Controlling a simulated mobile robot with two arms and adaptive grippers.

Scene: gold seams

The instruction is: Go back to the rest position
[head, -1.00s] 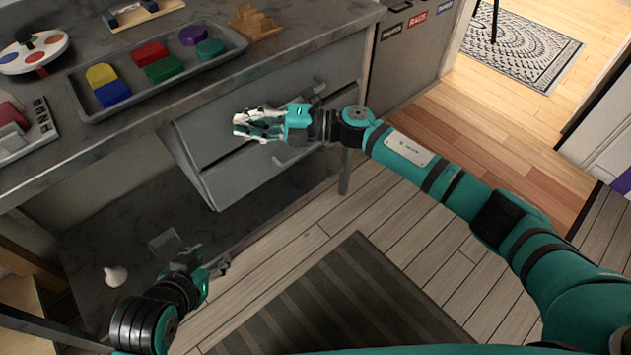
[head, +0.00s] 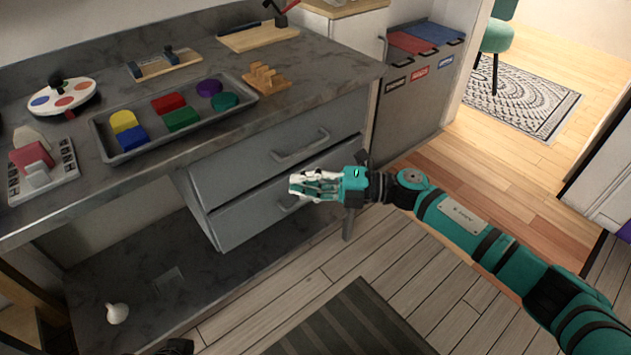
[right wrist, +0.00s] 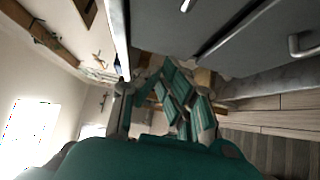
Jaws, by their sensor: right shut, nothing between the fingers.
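My right gripper (head: 299,186) is shut and empty. It is out in front of the grey drawers below the worktop, and its fingers point left in the head view. It covers part of the lower drawer's handle (head: 290,206). In the right wrist view its teal-backed fingers (right wrist: 178,100) are together, with grey drawer fronts above and to the right. My left gripper is out of view in the head view; only a small dark piece shows at the bottom edge.
The worktop (head: 330,75) holds a grey tray (head: 160,143) of coloured blocks, a wooden rack (head: 265,80) and a round palette (head: 62,98). Labelled bins (head: 420,55) stand right of it. A white bulb-shaped object (head: 117,313) lies on the lower shelf. Floor is clear around the dark mat (head: 350,325).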

